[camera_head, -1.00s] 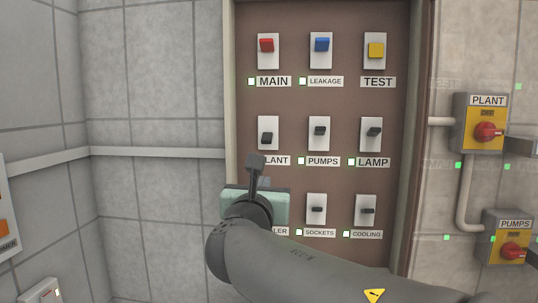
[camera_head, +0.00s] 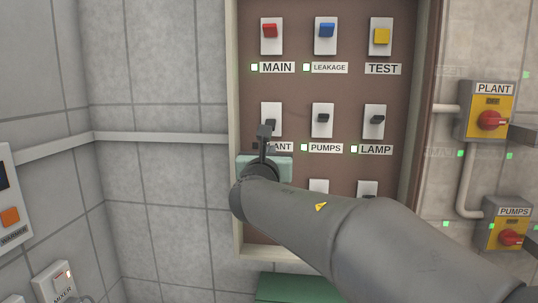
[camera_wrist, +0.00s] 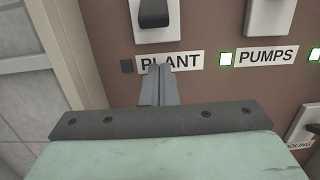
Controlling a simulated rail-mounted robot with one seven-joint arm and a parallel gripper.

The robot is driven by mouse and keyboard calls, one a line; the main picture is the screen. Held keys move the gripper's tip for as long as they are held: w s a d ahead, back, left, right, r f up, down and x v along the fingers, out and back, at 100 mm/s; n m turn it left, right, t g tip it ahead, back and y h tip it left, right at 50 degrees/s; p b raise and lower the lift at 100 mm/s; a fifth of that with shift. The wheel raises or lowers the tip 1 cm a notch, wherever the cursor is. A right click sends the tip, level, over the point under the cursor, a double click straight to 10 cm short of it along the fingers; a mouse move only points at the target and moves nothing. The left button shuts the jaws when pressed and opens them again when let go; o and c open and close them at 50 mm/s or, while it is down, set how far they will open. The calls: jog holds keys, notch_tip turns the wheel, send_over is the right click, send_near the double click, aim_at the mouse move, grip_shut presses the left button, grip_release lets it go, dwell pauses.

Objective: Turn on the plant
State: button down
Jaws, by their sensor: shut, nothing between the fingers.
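The PLANT switch, a black lever on a white plate (camera_head: 270,108), sits at the left of the breaker panel's middle row. In the wrist view the lever (camera_wrist: 155,12) shows at the top edge, with its upper part cut off. Under it is the PLANT label (camera_wrist: 183,61) and a dark, unlit lamp (camera_wrist: 127,66). My gripper (camera_head: 264,130) is shut and empty. In the wrist view its fingertips (camera_wrist: 158,70) overlap the label, below the lever. Contact cannot be told. A yellow PLANT box with a red rotary knob (camera_head: 490,120) is on the wall at right.
The PUMPS switch (camera_head: 322,118) and LAMP switch (camera_head: 375,120) are close by on the right, with lit lamps. The MAIN switch (camera_head: 269,31) is above. My arm covers much of the bottom row. A yellow PUMPS box (camera_head: 508,226) is at lower right.

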jog(key=shift+s+r+p, duration=0.35)
jog(key=shift+r+p, duration=0.2)
jog(key=shift+r, duration=0.35)
jog(key=shift+s+r+p, duration=0.35)
jog(key=shift+r+p, duration=0.15)
jog(key=shift+r, duration=0.4)
jog(key=shift+s, duration=0.1)
jog(key=shift+s+a+r, duration=0.1)
jog(key=shift+s+r, duration=0.05)
jog(key=shift+r, duration=0.15)
jog(key=s+r+b, duration=0.4)
jog(key=s+r, duration=0.1)
jog(key=s, duration=0.4)
jog(key=shift+s+a, duration=0.25)
jog(key=shift+a, duration=0.1)
